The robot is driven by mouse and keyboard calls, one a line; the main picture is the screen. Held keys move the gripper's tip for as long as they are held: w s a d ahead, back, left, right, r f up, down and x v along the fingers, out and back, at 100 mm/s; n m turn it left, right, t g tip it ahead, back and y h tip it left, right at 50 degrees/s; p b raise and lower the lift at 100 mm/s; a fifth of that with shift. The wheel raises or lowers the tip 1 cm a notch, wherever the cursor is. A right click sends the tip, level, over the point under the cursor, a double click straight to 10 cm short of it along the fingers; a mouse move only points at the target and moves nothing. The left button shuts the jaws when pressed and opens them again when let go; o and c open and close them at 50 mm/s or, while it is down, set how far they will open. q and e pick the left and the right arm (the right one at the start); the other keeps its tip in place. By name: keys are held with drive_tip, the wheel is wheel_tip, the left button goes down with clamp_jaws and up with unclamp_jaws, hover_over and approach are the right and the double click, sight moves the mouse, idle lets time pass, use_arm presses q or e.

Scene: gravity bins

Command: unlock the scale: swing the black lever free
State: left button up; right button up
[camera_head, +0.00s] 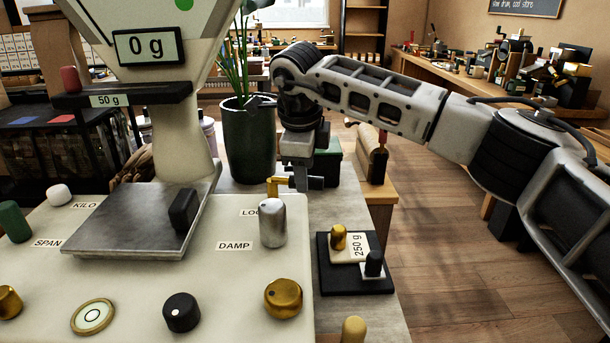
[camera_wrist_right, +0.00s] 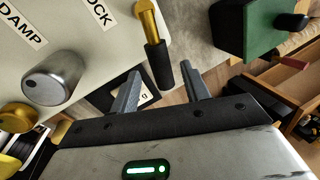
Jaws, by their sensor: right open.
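The cream scale has a LOCK label (camera_head: 250,212), partly covered by a silver knob (camera_head: 272,222). Behind that knob is the lock lever's brass part (camera_head: 273,187). In the right wrist view the lever shows a brass end (camera_wrist_right: 148,20) and a black grip (camera_wrist_right: 158,62). My right gripper (camera_head: 302,182) is at the scale's right rear edge, beside the lever. In the wrist view its two fingers (camera_wrist_right: 160,88) are apart, and the grip's end appears between them. I cannot tell whether they touch it. In the head view the grip is mostly hidden by the gripper. My left gripper is out of view.
A dark plant pot (camera_head: 248,140) stands behind the scale, left of my right gripper. A black tray (camera_head: 355,278) with a 250 g label lies to the right. A black block (camera_head: 184,209) sits on the weighing pan (camera_head: 125,232). A green box (camera_wrist_right: 262,30) is nearby.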

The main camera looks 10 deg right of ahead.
drive_tip(key=v, duration=1.4)
drive_tip(key=shift+w, duration=0.1)
